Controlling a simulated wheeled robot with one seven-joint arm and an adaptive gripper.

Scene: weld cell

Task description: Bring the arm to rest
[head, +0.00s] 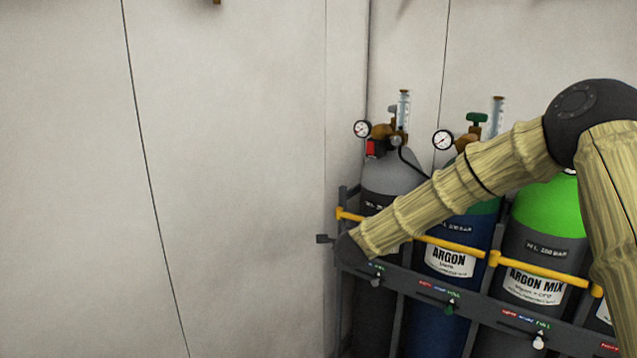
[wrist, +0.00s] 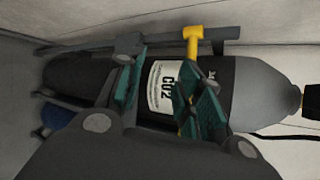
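My arm (head: 455,190), in a pale yellow ribbed sleeve, reaches in from the right and slopes down to the left across the gas cylinders. Its dark wrist end (head: 350,248) is in front of the leftmost grey cylinder (head: 390,177); the fingers cannot be made out in the head view. In the wrist view my gripper (wrist: 163,78) is open, with two teal-padded fingers apart and nothing held between them. A cylinder labelled CO2 (wrist: 225,92) shows behind and between the fingers. I cannot tell how far the fingertips are from it.
A dark rack (head: 430,288) with a yellow bar (head: 455,245) holds the cylinders, including a blue ARGON one (head: 450,275) and a green-topped ARGON MIX one (head: 545,215). Gauges and valves (head: 443,140) stand on top. Pale wall panels (head: 230,150) fill the left, with no objects before them.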

